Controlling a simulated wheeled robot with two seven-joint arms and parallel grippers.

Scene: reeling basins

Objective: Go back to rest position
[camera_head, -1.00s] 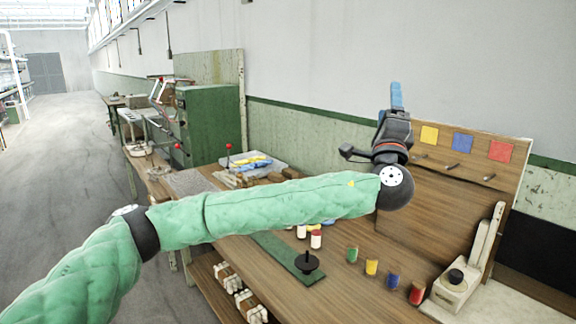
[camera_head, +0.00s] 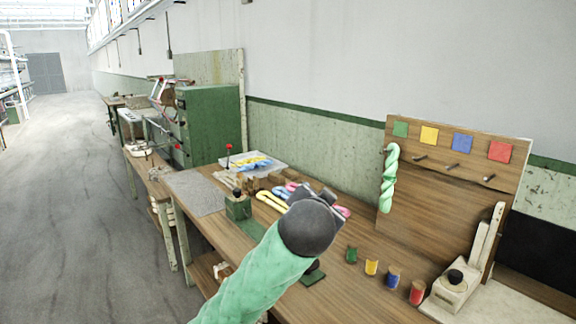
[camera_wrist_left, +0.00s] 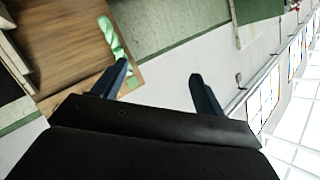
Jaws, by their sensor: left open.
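My left arm comes in from the bottom of the head view, and its dark wrist and left gripper (camera_head: 326,194) are over the workbench. The fingers are mostly hidden there. In the left wrist view the left gripper (camera_wrist_left: 158,76) has its two blue fingertips wide apart with nothing between them. A twisted green skein (camera_head: 389,178) hangs on the pegboard (camera_head: 425,205) under the green square. The skein also shows in the left wrist view (camera_wrist_left: 112,38), beyond one fingertip and apart from it. My right gripper is not in view.
Pink, blue and yellow skeins (camera_head: 272,200) lie on the workbench behind my wrist. Several coloured spools (camera_head: 371,267) stand in front of the pegboard. A white press-like device (camera_head: 455,290) stands at the right. The aisle floor (camera_head: 80,200) at the left is clear.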

